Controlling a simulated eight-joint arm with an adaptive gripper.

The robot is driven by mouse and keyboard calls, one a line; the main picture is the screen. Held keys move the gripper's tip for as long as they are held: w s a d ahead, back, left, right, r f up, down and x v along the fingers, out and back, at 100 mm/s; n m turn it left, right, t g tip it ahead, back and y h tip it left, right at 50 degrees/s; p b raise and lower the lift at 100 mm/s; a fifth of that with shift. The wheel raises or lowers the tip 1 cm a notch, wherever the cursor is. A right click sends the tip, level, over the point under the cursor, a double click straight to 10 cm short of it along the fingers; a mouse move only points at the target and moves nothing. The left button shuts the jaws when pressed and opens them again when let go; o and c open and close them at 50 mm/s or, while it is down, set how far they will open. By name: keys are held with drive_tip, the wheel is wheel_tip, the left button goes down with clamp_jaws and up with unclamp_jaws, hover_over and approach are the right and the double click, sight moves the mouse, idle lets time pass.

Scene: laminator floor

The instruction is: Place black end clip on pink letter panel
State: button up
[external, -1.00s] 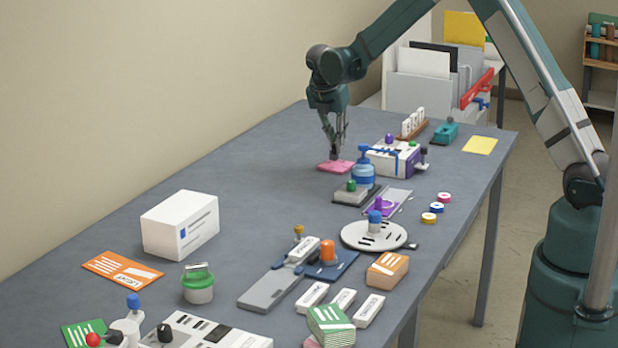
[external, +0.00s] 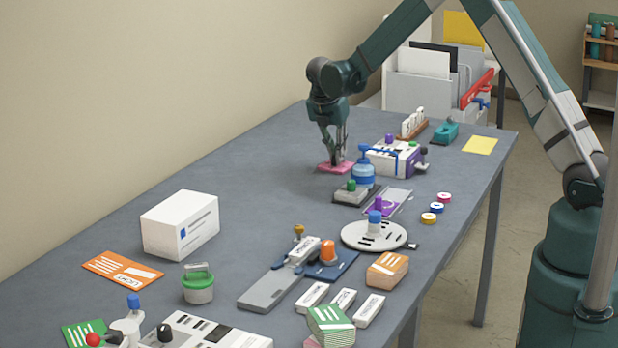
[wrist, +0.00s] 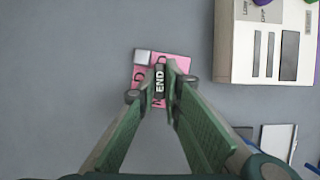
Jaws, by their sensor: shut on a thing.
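The black end clip (wrist: 160,82), with white "END" lettering, is between the fingers of my gripper (wrist: 160,95) in the wrist view. The pink letter panel (wrist: 180,63) lies flat on the table under the clip, partly covered by it and the fingers. In the external view the panel (external: 325,168) is at the far part of the table, and my gripper (external: 338,163) points straight down over it, shut on the clip. The clip is low over the panel; I cannot tell whether it touches.
A white and purple device (external: 393,160) stands to the right of the panel. The table to the left of the panel is clear.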

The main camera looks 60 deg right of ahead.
drive_tip(key=shift+f, duration=0.1)
drive_tip(key=o, duration=0.7)
drive_tip(key=v, duration=1.2)
drive_tip(key=shift+p, duration=0.4)
drive_tip(key=shift+a, duration=0.1)
